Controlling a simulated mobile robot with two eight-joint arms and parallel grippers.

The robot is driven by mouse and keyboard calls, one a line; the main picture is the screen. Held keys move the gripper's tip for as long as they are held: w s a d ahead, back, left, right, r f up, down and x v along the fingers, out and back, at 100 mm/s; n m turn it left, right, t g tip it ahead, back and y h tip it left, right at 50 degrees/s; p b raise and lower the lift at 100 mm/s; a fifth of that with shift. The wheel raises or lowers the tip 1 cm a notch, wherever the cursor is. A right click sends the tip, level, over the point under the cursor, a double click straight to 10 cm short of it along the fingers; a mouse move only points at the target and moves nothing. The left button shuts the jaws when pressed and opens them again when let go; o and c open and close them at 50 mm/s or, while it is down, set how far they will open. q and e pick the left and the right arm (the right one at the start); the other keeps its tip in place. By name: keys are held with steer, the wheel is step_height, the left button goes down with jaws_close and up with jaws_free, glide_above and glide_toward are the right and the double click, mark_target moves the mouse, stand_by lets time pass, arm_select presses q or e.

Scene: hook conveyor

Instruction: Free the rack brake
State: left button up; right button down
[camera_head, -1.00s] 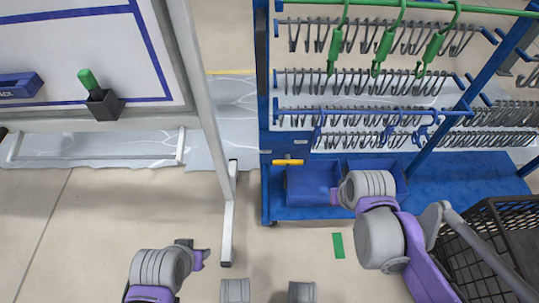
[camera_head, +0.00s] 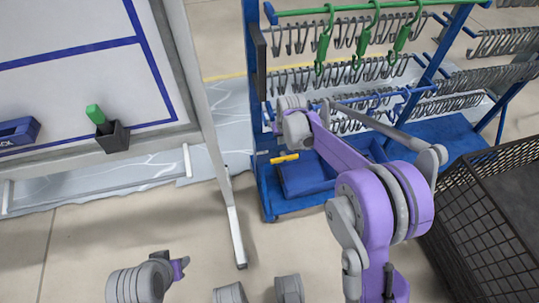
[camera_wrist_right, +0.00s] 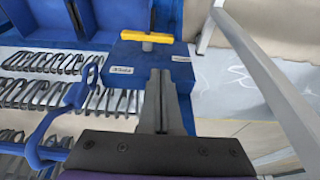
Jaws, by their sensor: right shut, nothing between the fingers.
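The rack brake shows as a yellow handle (camera_head: 285,158) low on the left post of the blue rack (camera_head: 263,175). In the right wrist view the yellow handle (camera_wrist_right: 147,37) crosses a dark stem on a blue box (camera_wrist_right: 150,60). My right gripper (camera_head: 273,127) is beside the post, above the handle. In the wrist view its fingers (camera_wrist_right: 162,75) are shut and empty, overlapping the box just short of the handle. I cannot tell whether they touch the box. My left gripper (camera_head: 181,267) is low at the left, away from the rack; its finger opening is unclear.
Rows of grey hooks hang on the rack, with green hooks (camera_head: 362,40) on the top rail. A blue bin (camera_head: 305,178) sits on its base. A black crate (camera_head: 480,215) stands right. A whiteboard stand (camera_head: 236,230) is left. Floor between is open.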

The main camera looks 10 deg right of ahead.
steer(key=shift+w+a+f, duration=0.2)
steer(key=shift+w+f, duration=0.1)
steer(key=shift+w, duration=0.1)
steer(key=b, duration=0.3)
glide_toward(276, 160)
steer(key=w+f, duration=0.2)
steer(key=f, duration=0.1)
steer(key=w+f, duration=0.1)
steer(key=f, duration=0.1)
steer(key=shift+d+f, duration=0.1)
steer(key=shift+f, duration=0.5)
steer(key=shift+b, duration=0.3)
